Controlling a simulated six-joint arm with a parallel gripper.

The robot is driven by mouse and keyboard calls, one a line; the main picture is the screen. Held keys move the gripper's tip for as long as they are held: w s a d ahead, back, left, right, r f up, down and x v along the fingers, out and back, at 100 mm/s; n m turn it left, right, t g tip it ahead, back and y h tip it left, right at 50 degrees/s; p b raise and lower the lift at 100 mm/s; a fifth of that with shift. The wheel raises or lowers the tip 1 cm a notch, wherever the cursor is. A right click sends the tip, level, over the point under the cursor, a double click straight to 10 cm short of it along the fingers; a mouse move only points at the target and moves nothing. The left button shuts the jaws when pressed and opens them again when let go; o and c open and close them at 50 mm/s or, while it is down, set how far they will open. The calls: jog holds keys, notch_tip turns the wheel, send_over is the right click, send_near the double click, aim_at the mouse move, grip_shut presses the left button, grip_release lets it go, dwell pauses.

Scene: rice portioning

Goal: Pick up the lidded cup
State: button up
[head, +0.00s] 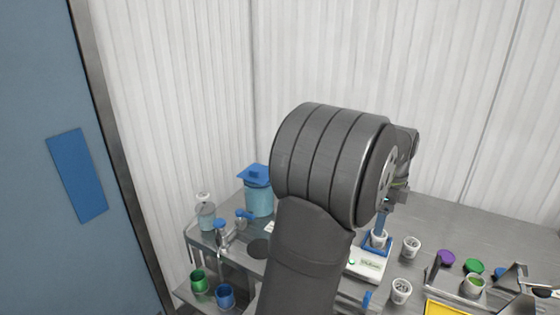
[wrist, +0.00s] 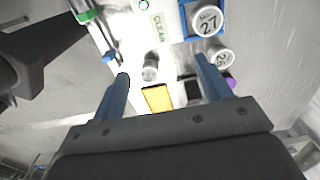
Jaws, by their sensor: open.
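A white cup with a round top marked 27 (wrist: 207,20) sits on the blue platform of the scale; it also shows in the head view (head: 379,240). A second white cup with a number (wrist: 221,57) stands beside the scale (head: 411,246). A third small pale cup (wrist: 150,71) stands apart on the table (head: 401,291). I cannot tell for certain which of these has a lid. My gripper (wrist: 162,68) is open with nothing held, its blue fingers spread. In the head view it is mostly hidden behind my arm, near the scale.
The scale (head: 365,264) stands on the steel table. A yellow tray (head: 444,309) lies to its right, with a purple lid (head: 446,257) and green lid (head: 473,266) behind it. A blue-lidded container (head: 259,195) and bottle (head: 206,216) stand left. The back right table is clear.

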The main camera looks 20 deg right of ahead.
notch_tip(320, 180, up, 3)
jog(key=n+h, duration=0.1)
jog(key=n, duration=0.1)
send_over(378, 239)
jog(key=w, duration=0.3)
jog(key=shift+g, duration=0.4)
jog(key=f, duration=0.5)
jog(key=d+f, duration=0.1)
jog(key=f, duration=0.5)
jog(key=s+f, duration=0.1)
jog(key=f, duration=0.5)
jog(key=shift+d, duration=0.35)
jog(key=shift+r, duration=0.1)
jog(key=shift+c, duration=0.4)
jog(key=c, duration=1.1)
